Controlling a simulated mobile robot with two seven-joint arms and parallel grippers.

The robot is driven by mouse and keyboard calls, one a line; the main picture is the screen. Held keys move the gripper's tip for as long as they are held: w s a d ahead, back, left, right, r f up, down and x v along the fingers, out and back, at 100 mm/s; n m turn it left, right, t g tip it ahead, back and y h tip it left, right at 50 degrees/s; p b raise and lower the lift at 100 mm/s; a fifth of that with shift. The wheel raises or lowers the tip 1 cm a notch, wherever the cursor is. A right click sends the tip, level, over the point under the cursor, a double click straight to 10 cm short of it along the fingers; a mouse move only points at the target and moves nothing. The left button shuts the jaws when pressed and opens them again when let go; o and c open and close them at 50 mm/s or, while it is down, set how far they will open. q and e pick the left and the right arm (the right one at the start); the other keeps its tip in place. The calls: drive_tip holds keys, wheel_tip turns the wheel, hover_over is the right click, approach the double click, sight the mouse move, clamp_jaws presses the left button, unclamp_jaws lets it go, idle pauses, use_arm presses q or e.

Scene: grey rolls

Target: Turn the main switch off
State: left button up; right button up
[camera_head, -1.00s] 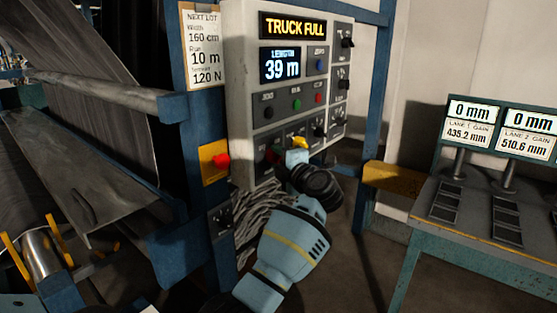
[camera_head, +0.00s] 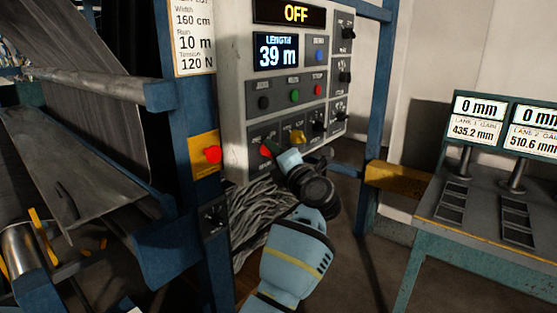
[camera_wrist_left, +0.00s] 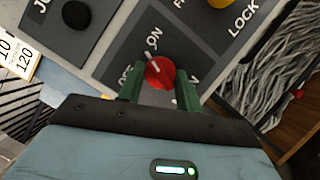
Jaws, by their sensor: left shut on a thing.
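The main switch is a red knob (camera_wrist_left: 159,72) with a white mark, on a dark plate of the grey control panel (camera_head: 234,110). An ON label shows above it and a partly hidden label at its left; the mark points up and left. The panel's top display (camera_head: 295,13) reads OFF. My right gripper is not in view.
A red mushroom button (camera_head: 213,154) on a yellow plate is left of the panel. Blue frame posts flank the panel. A bench with two displays (camera_head: 479,108) stands right.

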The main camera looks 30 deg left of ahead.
use_arm(q)
drive_tip(key=shift+w+f+n+g+y+b, duration=0.15)
drive_tip(key=shift+n+g+y+b, duration=0.75)
drive_tip(key=shift+n+b, duration=1.85)
drive_tip(key=shift+w+f+n+g+y+b, duration=0.1)
drive_tip(key=shift+n+g+y+b, duration=0.45)
drive_tip(key=shift+n+g+b, duration=1.45)
drive_tip(key=shift+w+f+n+g+y+b, duration=0.25)
drive_tip(key=shift+n+y+b, duration=0.5)
drive_tip(key=shift+n+b, duration=2.75)
use_arm(e)
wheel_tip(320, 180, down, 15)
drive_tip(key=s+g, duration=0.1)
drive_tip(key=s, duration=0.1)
drive_tip(key=shift+p, duration=0.35)
use_arm(q)
drive_tip(key=shift+s+r+n+g, duration=0.1)
drive_tip(key=shift+r+n+g, duration=0.2)
drive_tip(key=shift+n, duration=0.35)
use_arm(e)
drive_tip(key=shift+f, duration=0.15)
use_arm(q)
drive_tip(key=o, duration=1)
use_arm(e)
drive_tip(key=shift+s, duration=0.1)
